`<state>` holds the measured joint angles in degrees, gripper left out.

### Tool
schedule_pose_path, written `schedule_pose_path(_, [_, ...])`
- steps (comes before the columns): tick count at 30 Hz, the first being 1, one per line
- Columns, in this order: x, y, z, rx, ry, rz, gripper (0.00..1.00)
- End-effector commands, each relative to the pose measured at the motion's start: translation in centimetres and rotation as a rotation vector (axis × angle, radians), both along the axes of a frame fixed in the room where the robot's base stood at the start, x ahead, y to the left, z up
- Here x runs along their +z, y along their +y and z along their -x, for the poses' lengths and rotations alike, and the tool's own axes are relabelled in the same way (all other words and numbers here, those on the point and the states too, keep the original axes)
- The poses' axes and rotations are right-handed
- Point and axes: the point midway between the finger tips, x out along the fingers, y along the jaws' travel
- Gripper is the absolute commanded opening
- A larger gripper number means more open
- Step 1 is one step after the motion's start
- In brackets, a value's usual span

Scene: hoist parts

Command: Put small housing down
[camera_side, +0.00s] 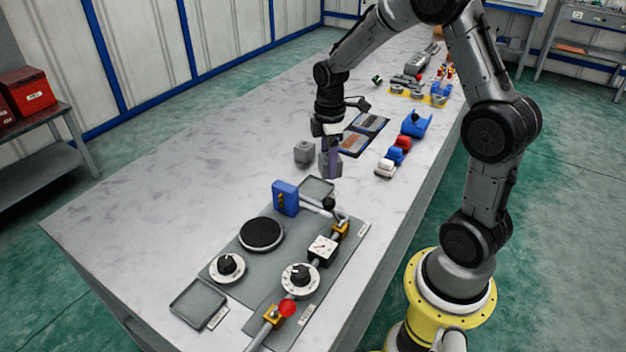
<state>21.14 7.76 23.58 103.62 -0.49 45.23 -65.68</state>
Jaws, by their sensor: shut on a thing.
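My gripper (331,152) points down over the middle of the table, just behind the grey plate with dials. It is shut on a small grey-purple part, which I take to be the small housing (325,166). Fingers and part overlap, so its outline is hard to make out. I cannot tell whether the part touches the table. A grey block (304,152) stands on the table just left of my gripper.
A small tray (317,188) lies close by. Dark panels (363,134) and red, white and blue parts (397,151) lie to the right. The table's left side is clear.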

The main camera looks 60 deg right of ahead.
Motion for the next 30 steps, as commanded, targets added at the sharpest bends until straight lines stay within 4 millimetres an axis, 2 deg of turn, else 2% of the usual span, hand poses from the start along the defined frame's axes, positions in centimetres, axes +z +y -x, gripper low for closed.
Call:
schedule_pose_path(1, [-0.6, -0.4, -1.1, 0.001, 0.001, -0.001, 0.00])
schedule_pose_path(6, [-3.5, -1.3, -3.4, 0.001, 0.002, -0.001, 0.00])
schedule_pose_path(11, [-5.3, -1.9, -4.9, 0.001, -0.001, 0.001, 0.00])
schedule_pose_path(17, [-6.2, -2.2, -5.6, 0.001, -0.001, 0.001, 0.00])
schedule_pose_path(25, [-9.4, -2.2, -5.8, 0.001, 0.001, -0.001, 0.00])
schedule_pose_path(30, [-9.5, -2.2, -5.8, 0.001, -0.002, 0.001, 0.00])
